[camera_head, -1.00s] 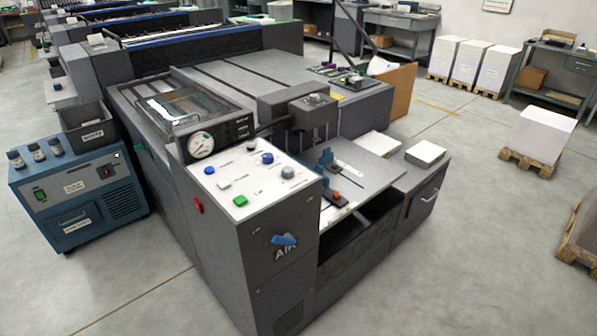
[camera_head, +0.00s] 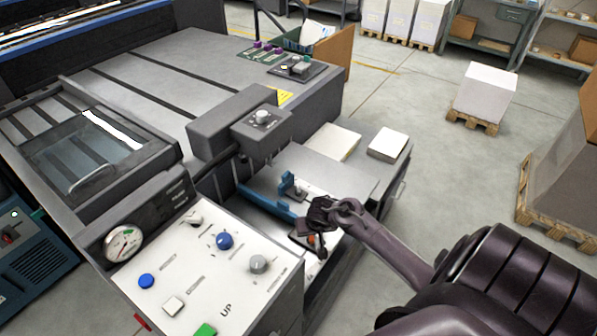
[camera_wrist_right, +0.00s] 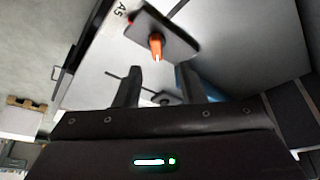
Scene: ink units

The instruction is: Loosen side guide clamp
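An orange clamp knob (camera_head: 311,239) stands on a dark plate on the feed table (camera_head: 325,178), partly hidden by my right gripper (camera_head: 322,216). In the right wrist view the orange knob (camera_wrist_right: 156,44) and its dark plate (camera_wrist_right: 176,30) lie just beyond the fingertips. There my right gripper (camera_wrist_right: 158,76) is open, with nothing seen between its fingers, and apart from the knob. A blue guide part (camera_head: 266,203) with a small upright blue piece (camera_head: 287,184) is left of my right gripper. Which part is the side guide clamp is not labelled. My left gripper is out of view.
A control panel (camera_head: 185,262) with a gauge (camera_head: 123,243) and buttons stands at the front left. A grey overhanging unit (camera_head: 240,124) is behind the blue guide. Paper stacks (camera_head: 388,143) lie behind the table.

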